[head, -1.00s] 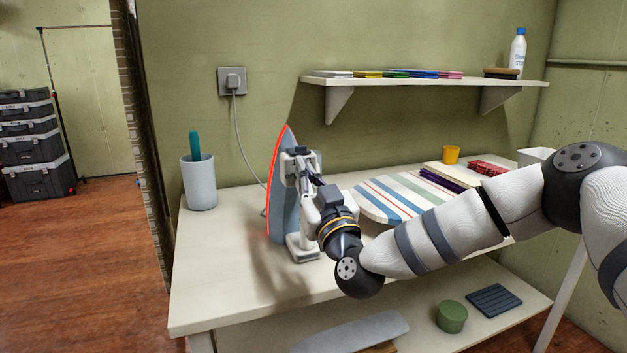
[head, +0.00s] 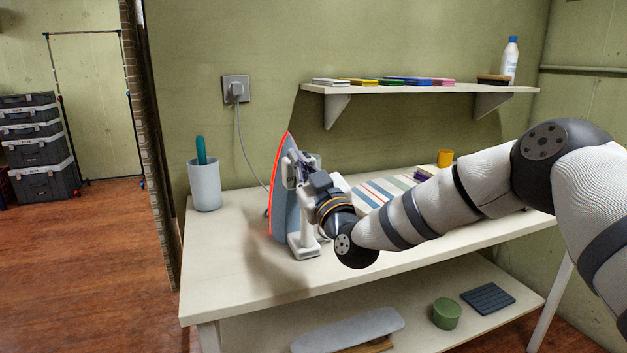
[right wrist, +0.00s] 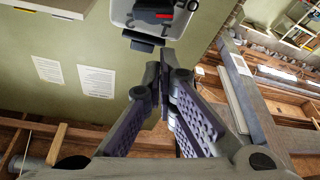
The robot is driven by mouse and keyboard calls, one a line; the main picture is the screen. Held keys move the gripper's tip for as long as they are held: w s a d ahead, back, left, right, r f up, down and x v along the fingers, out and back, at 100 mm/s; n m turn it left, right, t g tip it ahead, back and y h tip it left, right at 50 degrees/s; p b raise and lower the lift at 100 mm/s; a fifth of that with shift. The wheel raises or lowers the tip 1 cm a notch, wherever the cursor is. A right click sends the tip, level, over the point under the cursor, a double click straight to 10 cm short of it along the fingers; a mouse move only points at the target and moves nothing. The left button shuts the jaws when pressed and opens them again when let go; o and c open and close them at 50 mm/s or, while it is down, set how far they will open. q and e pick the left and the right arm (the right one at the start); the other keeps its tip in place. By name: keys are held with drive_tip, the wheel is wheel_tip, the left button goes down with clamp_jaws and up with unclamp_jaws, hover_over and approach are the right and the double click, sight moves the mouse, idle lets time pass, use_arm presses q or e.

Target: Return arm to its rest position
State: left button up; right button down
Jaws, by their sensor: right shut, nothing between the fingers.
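The iron (head: 281,207) stands upright on its heel on the worktable (head: 228,287). Its blue-grey soleplate has a glowing red edge, and its white body is partly behind my right gripper (head: 297,166). My right gripper is right beside the iron in the head view; I cannot tell whether they touch. In the right wrist view, the right fingers (right wrist: 165,72) are together with nothing between them. A white part with a dark, red-marked knob (right wrist: 155,16) is just beyond the fingertips. My left gripper is not in view.
A cup (head: 205,186) stands left of the iron. The iron's cord runs to a wall socket (head: 235,89). A striped board (head: 372,191) lies behind my right arm. A wall shelf (head: 425,90) holds several colored items and a bottle. The table's front left is clear.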

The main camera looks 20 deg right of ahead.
drive_tip(key=a+r+v, duration=0.1)
drive_tip(key=v, duration=0.9)
drive_tip(key=s+a+f+g, duration=0.1)
drive_tip(key=s+f+g, duration=0.35)
drive_tip(key=f, duration=0.55)
drive_tip(key=s+a+f+m+g, duration=0.1)
drive_tip(key=s+f+g, duration=0.2)
drive_tip(key=s+f, duration=0.5)
drive_tip(key=s+a+f+g, duration=0.1)
drive_tip(key=s+f+g, duration=0.25)
drive_tip(key=f, duration=0.85)
drive_tip(key=s+d+f+m+g, duration=0.15)
drive_tip(key=s+f+g, duration=0.5)
drive_tip(key=s, duration=0.65)
drive_tip(key=s+d+f+m+g+h, duration=0.1)
drive_tip(key=s+d+g, duration=0.1)
drive_tip(key=s, duration=0.9)
drive_tip(key=s+d+f+m+g+h, duration=0.2)
drive_tip(key=s+d+g, duration=0.1)
drive_tip(key=s, duration=0.8)
drive_tip(key=shift+s+d+g+p, duration=0.25)
drive_tip(key=shift+s+g+p, duration=0.15)
drive_tip(key=shift+g, duration=0.35)
drive_tip(key=shift+w, duration=0.1)
